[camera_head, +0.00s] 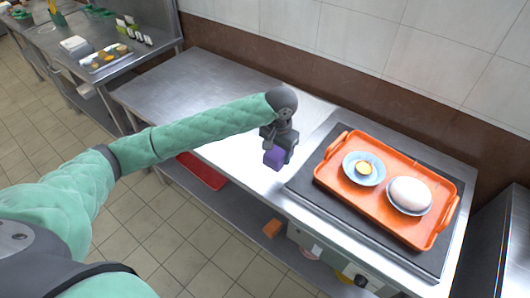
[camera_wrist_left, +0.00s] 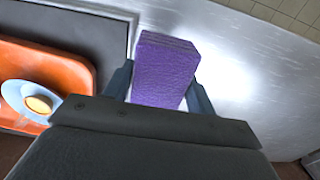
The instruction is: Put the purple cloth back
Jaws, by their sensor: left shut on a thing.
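The purple cloth (camera_head: 274,158) is a small folded block. It also shows in the left wrist view (camera_wrist_left: 164,72), between the two fingers. My left gripper (camera_head: 278,150) is shut on it, over the steel counter (camera_head: 215,88) just left of the dark mat. The fingers (camera_wrist_left: 163,88) press its two sides. I cannot tell whether the cloth touches the counter. My right gripper is not in view.
An orange tray (camera_head: 432,240) lies on the dark mat (camera_head: 305,180) to the right, holding a bowl with yellow food (camera_head: 363,169) and a bowl with a large white mound (camera_head: 410,195). The counter's left part is bare. A red tray (camera_head: 203,172) lies on the lower shelf.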

